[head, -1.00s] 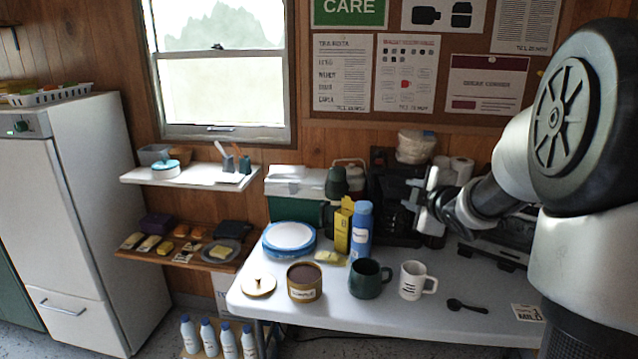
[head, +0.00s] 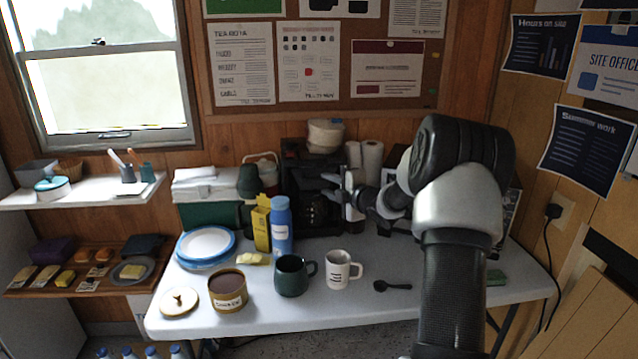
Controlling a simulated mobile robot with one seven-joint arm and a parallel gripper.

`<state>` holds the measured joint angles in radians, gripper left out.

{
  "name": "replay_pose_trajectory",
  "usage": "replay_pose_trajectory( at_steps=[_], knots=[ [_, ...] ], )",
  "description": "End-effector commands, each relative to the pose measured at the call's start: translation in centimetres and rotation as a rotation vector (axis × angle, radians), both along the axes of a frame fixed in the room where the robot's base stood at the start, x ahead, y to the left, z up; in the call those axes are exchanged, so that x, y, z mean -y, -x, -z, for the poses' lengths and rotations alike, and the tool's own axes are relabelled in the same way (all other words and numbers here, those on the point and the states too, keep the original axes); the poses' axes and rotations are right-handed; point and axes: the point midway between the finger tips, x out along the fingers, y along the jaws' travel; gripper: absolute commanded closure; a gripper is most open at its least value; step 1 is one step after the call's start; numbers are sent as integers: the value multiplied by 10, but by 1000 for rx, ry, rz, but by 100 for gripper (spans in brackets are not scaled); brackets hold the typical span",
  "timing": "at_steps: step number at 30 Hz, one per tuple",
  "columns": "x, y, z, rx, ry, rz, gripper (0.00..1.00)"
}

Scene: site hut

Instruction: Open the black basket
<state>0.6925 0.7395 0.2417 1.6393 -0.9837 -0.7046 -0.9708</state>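A black coffee machine (head: 297,173) stands at the back of the white table, against the wooden wall. The black basket is probably its dark middle part, but I cannot make out its edges or whether it is open. My gripper (head: 350,196) is at the right front of the machine, with its pale end upright beside it. I cannot tell whether it touches the machine. The fingers are too small and dark to show whether they are apart or together. My arm comes in from the right and hides part of the table's back right.
A blue bottle (head: 281,229) and a yellow box (head: 261,228) stand just left of the machine. A green mug (head: 291,277), a white mug (head: 338,272) and a brown tin (head: 228,291) are in front.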

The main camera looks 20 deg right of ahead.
Motion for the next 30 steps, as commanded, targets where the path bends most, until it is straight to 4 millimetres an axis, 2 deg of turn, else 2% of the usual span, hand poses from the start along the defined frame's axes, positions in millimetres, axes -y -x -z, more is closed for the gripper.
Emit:
replay_pose_trajectory(
  at_steps=[3, 9, 15, 21, 22, 27, 30],
  knots=[
    [-4, -24, 6, 1, -1, -2, 71],
    [-7, -50, 11, -1, 0, -2, 71],
    [-7, -58, 12, 0, 0, 0, 71],
    [-7, -58, 12, 0, 0, 0, 71],
    [-7, -58, 12, 0, 0, 0, 73],
    [-7, -58, 12, 0, 0, 0, 100],
    [-7, -58, 12, 0, 0, 0, 100]
  ],
)
